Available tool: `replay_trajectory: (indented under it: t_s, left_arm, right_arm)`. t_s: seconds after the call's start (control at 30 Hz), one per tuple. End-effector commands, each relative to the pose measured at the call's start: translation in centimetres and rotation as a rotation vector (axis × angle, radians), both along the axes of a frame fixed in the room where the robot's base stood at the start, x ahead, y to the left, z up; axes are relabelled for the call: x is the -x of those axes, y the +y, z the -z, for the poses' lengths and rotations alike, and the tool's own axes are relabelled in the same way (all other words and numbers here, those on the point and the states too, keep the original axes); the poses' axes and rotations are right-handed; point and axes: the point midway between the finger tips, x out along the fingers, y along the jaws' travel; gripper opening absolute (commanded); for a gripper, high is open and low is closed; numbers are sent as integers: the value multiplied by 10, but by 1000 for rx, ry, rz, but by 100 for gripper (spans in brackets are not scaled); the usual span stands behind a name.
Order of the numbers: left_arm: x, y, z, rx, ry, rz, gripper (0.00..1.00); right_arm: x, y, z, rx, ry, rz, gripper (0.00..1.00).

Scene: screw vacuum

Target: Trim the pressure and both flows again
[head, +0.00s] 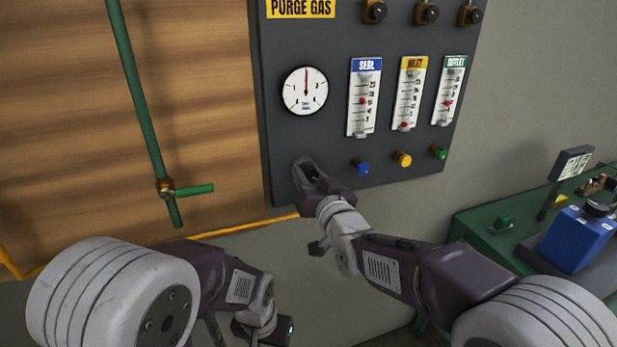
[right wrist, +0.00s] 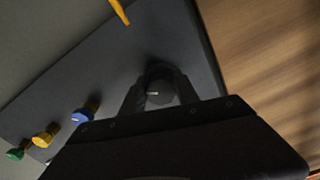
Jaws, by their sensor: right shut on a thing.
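The dark panel (head: 330,35) carries a round white pressure gauge (head: 305,91) with its red needle pointing about straight up. To its right are the blue-topped SEAL flow tube (head: 364,97), a yellow-topped tube (head: 410,94) and a green-topped tube (head: 449,91). The red float is near mid-height in the blue and green tubes, near the bottom in the yellow. Below are blue (head: 362,167), yellow (head: 403,159) and green (head: 439,153) knobs. My right gripper (head: 308,172) is shut on a dark knob (right wrist: 158,92) below the gauge. My left gripper's fingers cannot be made out.
A green pipe (head: 140,88) with a green-handled valve (head: 190,190) runs down the wooden wall at left. A green bench (head: 490,225) with a blue box (head: 575,238) stands at right. Brass fittings (head: 427,14) line the panel top.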

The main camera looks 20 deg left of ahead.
Motion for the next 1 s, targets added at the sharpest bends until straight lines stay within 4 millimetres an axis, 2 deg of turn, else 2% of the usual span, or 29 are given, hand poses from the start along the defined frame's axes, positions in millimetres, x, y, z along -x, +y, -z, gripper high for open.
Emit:
replay_trajectory:
  t_s: [0.03,0.1,0.47,0.8,1.0]
  left_arm:
    - [0,0,0,0,0,0,52]
    - [0,0,0,0,0,0,52]
    - [0,0,1,0,0,0,52]
    - [0,0,12,0,0,0,52]
    - [0,0,14,0,0,0,52]
  right_arm:
    - [0,0,0,0,1,0,42]
    - [0,0,0,0,1,0,59]
    - [4,-3,1,-2,1,0,59]
    - [56,-38,1,-4,0,0,59]
    - [74,-50,0,-2,1,-1,59]
